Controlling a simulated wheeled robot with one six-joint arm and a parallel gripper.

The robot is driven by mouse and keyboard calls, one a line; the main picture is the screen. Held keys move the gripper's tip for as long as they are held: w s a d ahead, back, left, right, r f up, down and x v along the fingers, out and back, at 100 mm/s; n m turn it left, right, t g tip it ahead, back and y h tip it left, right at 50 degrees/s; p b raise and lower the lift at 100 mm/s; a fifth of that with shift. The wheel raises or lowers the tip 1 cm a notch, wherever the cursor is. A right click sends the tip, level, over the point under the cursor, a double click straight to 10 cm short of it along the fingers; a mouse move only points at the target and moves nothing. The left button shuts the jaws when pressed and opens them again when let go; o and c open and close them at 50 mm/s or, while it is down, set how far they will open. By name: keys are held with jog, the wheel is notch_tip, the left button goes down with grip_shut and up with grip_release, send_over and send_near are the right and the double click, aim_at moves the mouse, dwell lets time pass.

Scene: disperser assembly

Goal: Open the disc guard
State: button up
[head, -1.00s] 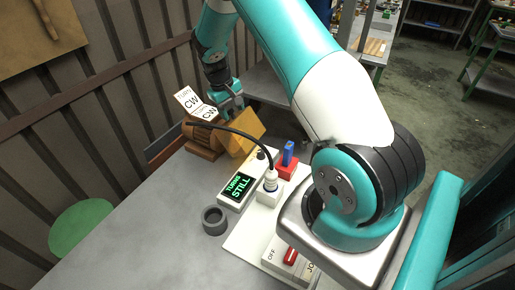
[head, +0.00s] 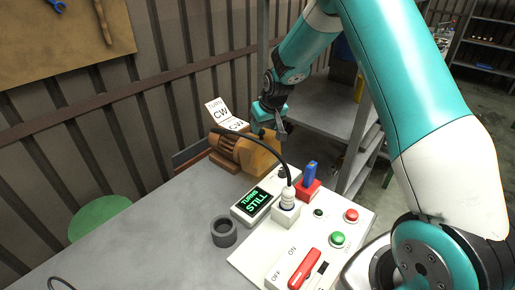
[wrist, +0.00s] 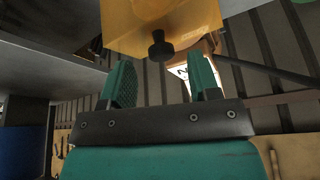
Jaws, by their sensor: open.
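The yellow-orange disc guard (head: 262,158) sits at the right end of the brown ribbed motor (head: 226,148) at the back of the bench. In the wrist view the guard (wrist: 165,22) fills the top middle, with a black knob (wrist: 161,48) hanging toward me. My gripper (head: 281,131) is just behind and above the guard. In the wrist view the two green fingers of my gripper (wrist: 161,75) are spread wide and empty. The knob lies between and beyond the fingertips, apart from both. Whether the guard is fully closed is not clear.
A white "TURN CW" card (head: 219,110) stands behind the motor. A black cable (head: 270,141) arches beside the guard to a plug. The "STILL" display (head: 256,203), dark ring (head: 224,232), blue-handled red block (head: 309,182) and switch panel (head: 335,215) lie in front. Bare bench is at left.

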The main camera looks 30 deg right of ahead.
jog(key=b+v, duration=0.3)
jog(key=v, duration=1.1)
jog(key=s+a+f+n+g+y+b, duration=0.1)
jog(key=s+a+b, duration=0.1)
jog(key=s+a, duration=0.5)
jog(key=s+a+f+n+g+y+b, duration=0.1)
jog(key=s+a+n+b, duration=0.1)
jog(key=s+a, duration=0.5)
jog(key=shift+f+n+y, duration=0.3)
jog(key=shift+y, duration=0.1)
